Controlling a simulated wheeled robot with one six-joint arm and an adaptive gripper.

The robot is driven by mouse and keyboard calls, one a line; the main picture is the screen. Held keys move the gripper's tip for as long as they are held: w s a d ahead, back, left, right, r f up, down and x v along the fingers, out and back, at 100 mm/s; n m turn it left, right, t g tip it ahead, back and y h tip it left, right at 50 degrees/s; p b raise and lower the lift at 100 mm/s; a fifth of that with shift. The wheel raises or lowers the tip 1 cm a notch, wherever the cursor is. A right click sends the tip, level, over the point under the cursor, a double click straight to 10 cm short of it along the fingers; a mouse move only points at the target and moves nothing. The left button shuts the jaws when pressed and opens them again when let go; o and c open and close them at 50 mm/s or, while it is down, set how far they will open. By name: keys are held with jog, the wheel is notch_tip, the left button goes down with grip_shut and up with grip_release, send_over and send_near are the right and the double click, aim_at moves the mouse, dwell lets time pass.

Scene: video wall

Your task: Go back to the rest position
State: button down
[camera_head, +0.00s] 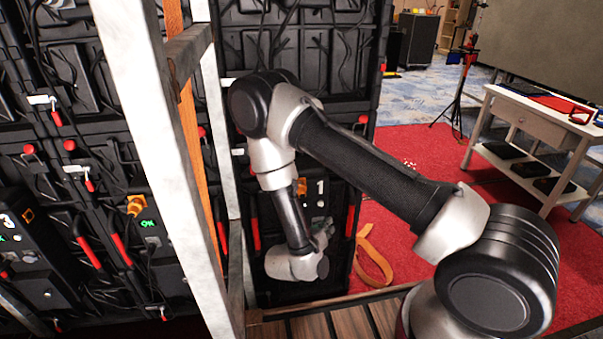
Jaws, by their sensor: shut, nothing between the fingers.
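My arm reaches from the lower right up to the elbow, then folds down in front of the black panel wall (345,45). My wrist is low, near the wall's foot. My gripper (322,232) shows only as a small grey part beside the wrist, close to the panel marked "1". It is shut, and I see nothing held in it. The fingertips are mostly hidden behind my forearm and wrist, so I cannot tell whether they touch the panel.
A white metal frame post (168,150) and an orange upright (197,150) stand left of my arm. Panels with red handles and cables fill the left. A wooden slatted deck (330,325) lies below. A white side table (530,128) and tripod (458,100) stand on red carpet (405,160).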

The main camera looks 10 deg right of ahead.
jog(key=s+d+r+m+g+h, duration=0.2)
jog(key=s+d+m+g+h, duration=0.15)
jog(key=s+d, duration=0.2)
jog(key=s+d+r+m+g, duration=0.3)
jog(key=r+m+g, duration=0.2)
jog(key=r+m, duration=0.15)
jog(key=s+d+r+m+g, duration=0.3)
jog(key=d+r+m+g, duration=0.1)
jog(key=r+m, duration=0.25)
jog(key=s+d+r+m+t+y, duration=0.1)
jog(key=s+r+m+y, duration=0.3)
jog(key=r, duration=0.5)
jog(key=s+d+r+m+t+y, duration=0.1)
jog(key=s+r+m+t+y, duration=0.2)
jog(key=r+m, duration=0.4)
jog(key=s+d+r+m+t+y, duration=0.1)
jog(key=s+r+m+y, duration=0.4)
jog(key=r, duration=0.6)
jog(key=shift+s+t+y, duration=0.45)
jog(key=shift+t+y, duration=0.2)
jog(key=shift+y, duration=0.1)
